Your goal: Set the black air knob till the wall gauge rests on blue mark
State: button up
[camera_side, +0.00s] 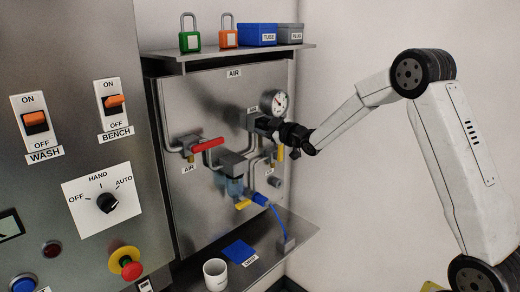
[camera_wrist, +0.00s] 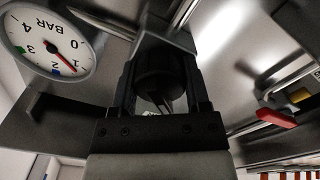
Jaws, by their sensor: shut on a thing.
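The black air knob (camera_wrist: 158,72) sits between the two fingers of my gripper (camera_wrist: 160,95) in the wrist view, and the fingers are shut on its sides. In the side view my gripper (camera_side: 282,130) reaches the knob from the right and hides most of it. The wall gauge (camera_wrist: 48,40) is a white round dial at the upper left of the wrist view. Its red needle points between 1 and 2. The blue mark lies at the rim near 2, a little away from the needle tip. The gauge also shows in the side view (camera_side: 273,103), above my gripper.
A red lever valve (camera_side: 208,145) and pipes run left of the knob. A filter bowl (camera_side: 234,187) and blue hose fitting (camera_side: 261,199) hang below. A shelf (camera_side: 235,52) with padlocks and boxes is above. The space at right holds my arm.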

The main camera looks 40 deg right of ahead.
jog(key=m, duration=0.9)
jog(key=shift+m, duration=0.3)
dwell(0.3)
jog(key=o, duration=1.3)
jog(key=shift+s, duration=0.15)
jog(key=shift+s, duration=3.75)
